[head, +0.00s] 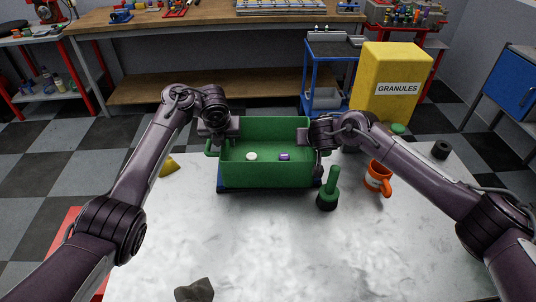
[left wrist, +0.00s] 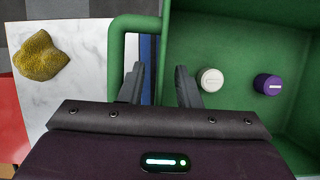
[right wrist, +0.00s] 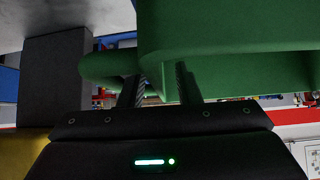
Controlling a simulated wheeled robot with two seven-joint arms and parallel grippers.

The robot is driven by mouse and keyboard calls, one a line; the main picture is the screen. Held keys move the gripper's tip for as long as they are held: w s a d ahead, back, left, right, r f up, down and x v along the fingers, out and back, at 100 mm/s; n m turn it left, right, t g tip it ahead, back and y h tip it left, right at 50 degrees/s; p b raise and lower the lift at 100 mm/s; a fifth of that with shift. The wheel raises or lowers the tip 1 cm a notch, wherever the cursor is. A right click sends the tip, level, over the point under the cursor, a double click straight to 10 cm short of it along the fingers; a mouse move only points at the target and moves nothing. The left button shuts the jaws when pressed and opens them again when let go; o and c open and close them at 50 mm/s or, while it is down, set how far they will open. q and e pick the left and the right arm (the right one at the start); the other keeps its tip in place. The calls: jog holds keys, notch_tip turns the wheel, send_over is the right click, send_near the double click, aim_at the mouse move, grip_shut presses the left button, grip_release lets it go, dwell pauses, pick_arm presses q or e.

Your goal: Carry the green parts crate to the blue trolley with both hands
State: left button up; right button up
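The green parts crate (head: 265,175) stands upright on the light table, with a white-capped piece (head: 251,157) and a purple one (head: 284,157) inside. My left gripper (head: 213,137) is at its left side. In the left wrist view the spread fingers (left wrist: 160,88) are either side of the crate's left wall, beside its loop handle (left wrist: 118,60). My right gripper (head: 322,150) is at the right side. In the right wrist view its fingers (right wrist: 158,85) are apart by a green handle (right wrist: 100,66); contact is unclear. The blue trolley (head: 311,75) stands behind the table.
A yellow granules box (head: 390,80) is at the back right. A yellow lump (head: 170,167) lies left. The front of the table is mostly clear.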

pick_arm(q)
grip_shut()
pick_arm(e)
grip_shut()
dwell(1.1)
pick_arm(q)
jog(key=shift+r, duration=0.1)
